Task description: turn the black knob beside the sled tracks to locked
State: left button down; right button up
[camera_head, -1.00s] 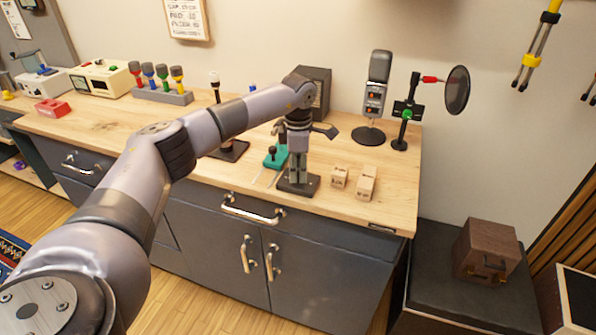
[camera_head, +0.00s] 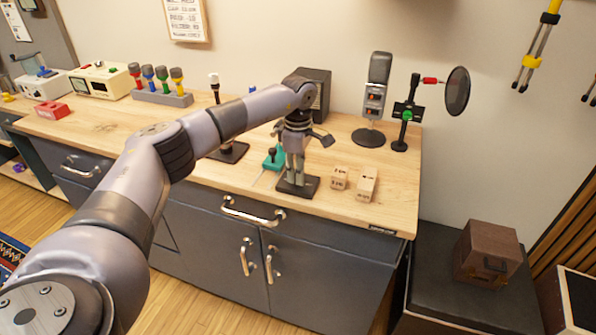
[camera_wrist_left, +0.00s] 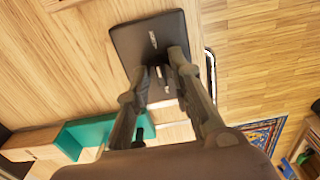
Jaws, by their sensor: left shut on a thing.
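My left gripper (camera_head: 297,182) points down over a dark square base plate (camera_head: 310,190) near the front edge of the wooden bench. In the left wrist view my gripper's two fingers (camera_wrist_left: 160,70) straddle something small in the middle of the plate (camera_wrist_left: 138,38), and are shut on it. This is likely the black knob, but the fingers hide most of it. A pale mark shows on the plate's far part. I cannot read which setting the knob is at. A teal block (camera_head: 273,158) with a dark upright piece sits just left of and behind the plate. My right gripper is not in view.
Two small wooden blocks (camera_head: 366,186) stand close to the right of the plate. Bare bench top (camera_head: 110,127) lies to the left. Drawer handles (camera_head: 252,212) jut out below the front edge.

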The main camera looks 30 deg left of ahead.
pick_arm(q)
jog(key=c, duration=1.4)
grip_release()
notch_tip(320, 180, up, 12)
jog(key=shift+d, duration=0.1)
